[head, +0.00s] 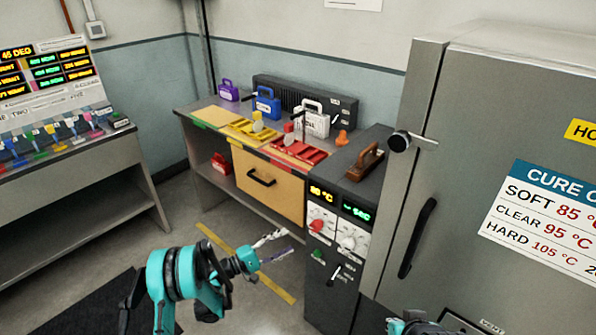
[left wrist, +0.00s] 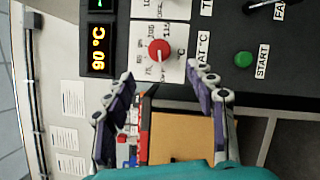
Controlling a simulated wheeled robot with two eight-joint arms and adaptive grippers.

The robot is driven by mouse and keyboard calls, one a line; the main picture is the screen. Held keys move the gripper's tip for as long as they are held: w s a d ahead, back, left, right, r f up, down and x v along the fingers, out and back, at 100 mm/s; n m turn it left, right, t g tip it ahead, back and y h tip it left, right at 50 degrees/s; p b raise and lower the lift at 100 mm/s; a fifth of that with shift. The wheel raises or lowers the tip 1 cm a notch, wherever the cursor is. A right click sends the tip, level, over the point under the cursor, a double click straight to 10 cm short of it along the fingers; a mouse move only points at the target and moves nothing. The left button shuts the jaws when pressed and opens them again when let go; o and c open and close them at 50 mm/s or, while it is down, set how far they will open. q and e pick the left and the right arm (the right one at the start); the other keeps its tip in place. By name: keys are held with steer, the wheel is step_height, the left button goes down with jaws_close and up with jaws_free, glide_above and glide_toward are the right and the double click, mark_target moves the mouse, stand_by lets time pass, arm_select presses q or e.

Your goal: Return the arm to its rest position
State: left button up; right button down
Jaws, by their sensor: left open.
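My left gripper (head: 273,246) is open and empty in front of the control panel, its arm coming in from the lower left. In the left wrist view its two spread fingers (left wrist: 163,105) have nothing between them, with the red knob (left wrist: 158,50) beyond their tips. The panel's red knob (head: 317,226) and green START button (head: 318,255) also show in the head view. The left display (head: 321,193) reads 90 °C in the wrist view. Part of my right arm (head: 415,326) shows at the bottom edge of the head view; its gripper is out of view.
A large grey cabinet (head: 455,130) with a black handle (head: 417,238) stands at the right. A second table (head: 70,170) stands at the left. The floor between is clear.

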arm_select(q)
steer(key=s+d+r+m+g+y, duration=0.1)
steer(key=s+r+m+y, duration=0.1)
steer(key=s+r+y, duration=0.35)
steer(key=s+d+r+m+g+y, duration=0.2)
steer(key=s+r, duration=0.1)
steer(key=r, duration=0.5)
steer(key=s+a+m+y, duration=0.2)
steer(key=s+a+y, duration=0.2)
steer(key=s, duration=0.8)
steer(key=s+a+m+y, duration=0.3)
steer(key=s+a, duration=0.3)
steer(key=s, duration=0.6)
steer(key=shift+s+r+y, duration=0.35)
steer(key=shift+r+y, duration=0.05)
steer(key=shift+y, duration=0.45)
steer(key=shift+a, duration=0.1)
